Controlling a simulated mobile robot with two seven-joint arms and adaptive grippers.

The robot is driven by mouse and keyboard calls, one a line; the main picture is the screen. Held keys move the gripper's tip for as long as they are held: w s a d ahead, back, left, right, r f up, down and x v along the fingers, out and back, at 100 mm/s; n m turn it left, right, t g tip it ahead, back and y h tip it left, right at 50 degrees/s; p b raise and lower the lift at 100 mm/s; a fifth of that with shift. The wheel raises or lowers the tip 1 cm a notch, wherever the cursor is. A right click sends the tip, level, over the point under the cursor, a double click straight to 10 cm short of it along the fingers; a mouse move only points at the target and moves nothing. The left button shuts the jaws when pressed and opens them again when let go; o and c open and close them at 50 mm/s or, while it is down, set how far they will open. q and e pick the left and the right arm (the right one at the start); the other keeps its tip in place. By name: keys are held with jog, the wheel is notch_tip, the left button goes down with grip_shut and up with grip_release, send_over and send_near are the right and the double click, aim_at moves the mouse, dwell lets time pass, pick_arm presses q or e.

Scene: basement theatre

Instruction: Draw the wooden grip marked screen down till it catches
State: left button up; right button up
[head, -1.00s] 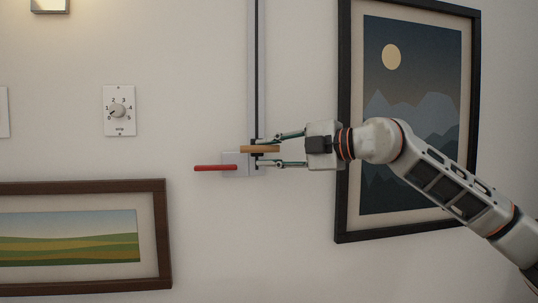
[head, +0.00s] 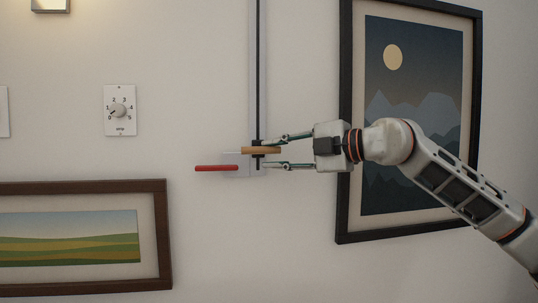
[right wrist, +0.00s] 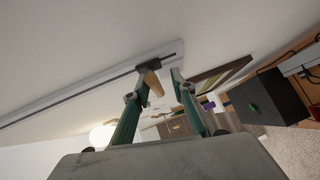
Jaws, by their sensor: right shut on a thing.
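The wooden grip (head: 258,150) is a short tan bar at the lower part of a dark vertical slot in a pale wall track (head: 251,80). No marking on it is readable. My right gripper (head: 264,154) reaches in from the right, one finger above the grip and one below, and is shut on it near its right end. In the right wrist view the grip (right wrist: 153,83) shows between the two fingers (right wrist: 158,76), with the track (right wrist: 75,91) running off to the left. My left gripper is not in view.
A red bar (head: 216,168) sticks out left of the track, just below the wooden grip. A dial (head: 118,111) is on the wall to the left. A mountain picture (head: 410,190) hangs behind my right arm; a landscape picture (head: 70,285) hangs lower left.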

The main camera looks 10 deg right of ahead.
jog(key=v, duration=1)
jog(key=shift+s+d, duration=0.25)
jog(key=shift+r, duration=0.1)
